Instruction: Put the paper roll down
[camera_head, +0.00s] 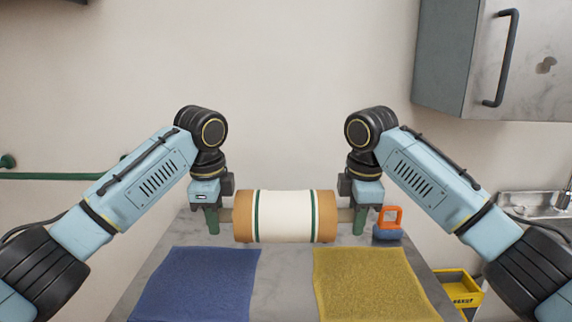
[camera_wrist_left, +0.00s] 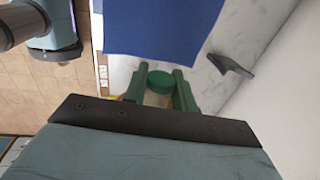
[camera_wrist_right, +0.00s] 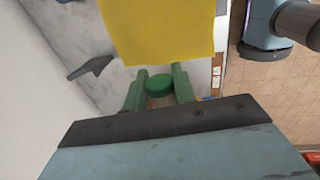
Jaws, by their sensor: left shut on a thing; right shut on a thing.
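The paper roll (camera_head: 285,216) is a white cylinder with green stripes, wide tan ends and a thin handle at each side. It is level in the head view, at the far part of the grey table. My left gripper (camera_head: 212,220) is shut on its left handle; the green handle end (camera_wrist_left: 161,82) shows between the fingers in the left wrist view. My right gripper (camera_head: 359,220) is shut on its right handle; that green end (camera_wrist_right: 158,85) shows in the right wrist view. I cannot tell whether the roll touches the table.
A blue mat (camera_head: 195,284) lies front left on the table (camera_head: 287,285) and a yellow mat (camera_head: 369,284) front right. A blue object with an orange handle (camera_head: 389,224) stands right of my right gripper. A yellow bin (camera_head: 459,287) and a sink (camera_head: 532,205) are farther right.

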